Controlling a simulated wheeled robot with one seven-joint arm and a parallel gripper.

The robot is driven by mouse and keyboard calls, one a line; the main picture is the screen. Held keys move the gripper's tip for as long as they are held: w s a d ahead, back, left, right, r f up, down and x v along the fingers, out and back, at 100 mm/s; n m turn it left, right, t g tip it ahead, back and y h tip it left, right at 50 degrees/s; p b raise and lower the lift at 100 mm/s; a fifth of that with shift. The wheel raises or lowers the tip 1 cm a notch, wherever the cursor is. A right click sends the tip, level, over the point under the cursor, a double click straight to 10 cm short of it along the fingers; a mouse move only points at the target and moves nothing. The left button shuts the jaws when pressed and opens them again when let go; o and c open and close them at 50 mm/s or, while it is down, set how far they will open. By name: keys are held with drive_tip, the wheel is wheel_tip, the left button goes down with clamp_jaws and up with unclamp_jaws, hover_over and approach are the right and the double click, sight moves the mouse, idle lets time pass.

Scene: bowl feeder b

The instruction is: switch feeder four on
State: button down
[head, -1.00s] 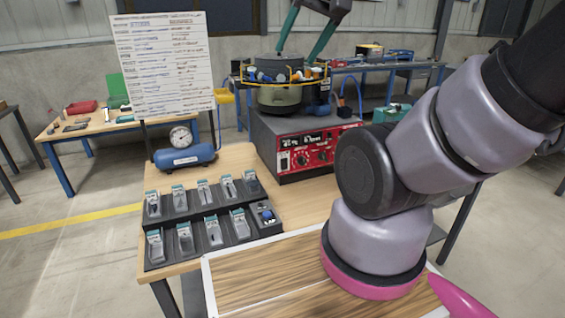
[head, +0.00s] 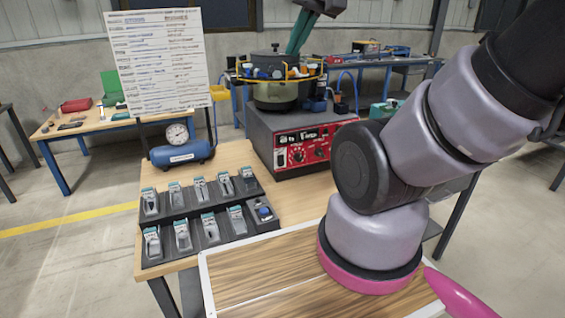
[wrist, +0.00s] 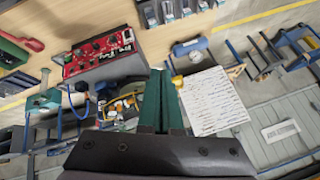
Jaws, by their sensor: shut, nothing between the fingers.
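A bowl feeder (head: 275,92) with a dark pot on top and a yellow rail sits on a dark controller box with a red front panel (head: 304,150). The panel carries a small display and several knobs or switches; its labels and any feeder number are too small to read. The red panel also shows in the wrist view (wrist: 105,50), upside down at upper left. My gripper (head: 292,50) has green fingers, shut and empty, above and just behind the bowl in the head view. The shut fingers also fill the lower middle of the wrist view (wrist: 160,78).
Black stepped racks (head: 205,222) of small packets stand on the wooden table, with a blue button box (head: 263,211) at their right end. A blue tank with a gauge (head: 182,153) and a written whiteboard (head: 157,62) stand behind. Bare tabletop lies before the panel.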

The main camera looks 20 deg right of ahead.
sight(281, 161)
drive_tip(key=w+d+f+n+g+h, duration=0.1)
drive_tip(key=w+d+f+n+h, duration=0.1)
drive_tip(key=w+d+f+n, duration=0.4)
drive_tip(key=w+d+f+n+g+h, duration=0.15)
drive_tip(key=w+f+n, duration=0.25)
drive_tip(key=w+f, duration=0.4)
drive_tip(key=w+f+n+y, duration=0.1)
drive_tip(key=w+f+n, duration=0.1)
drive_tip(key=f+n, duration=0.4)
drive_tip(key=w+f+n+y, duration=0.1)
drive_tip(key=w+f+n, duration=0.2)
drive_tip(key=f, duration=1)
drive_tip(key=n, duration=0.3)
drive_tip(key=shift+d+f+g, duration=0.15)
drive_tip(key=shift+d+g, duration=0.2)
drive_tip(key=w+f, duration=0.7)
drive_tip(key=f, duration=0.3)
drive_tip(key=shift+a, duration=0.15)
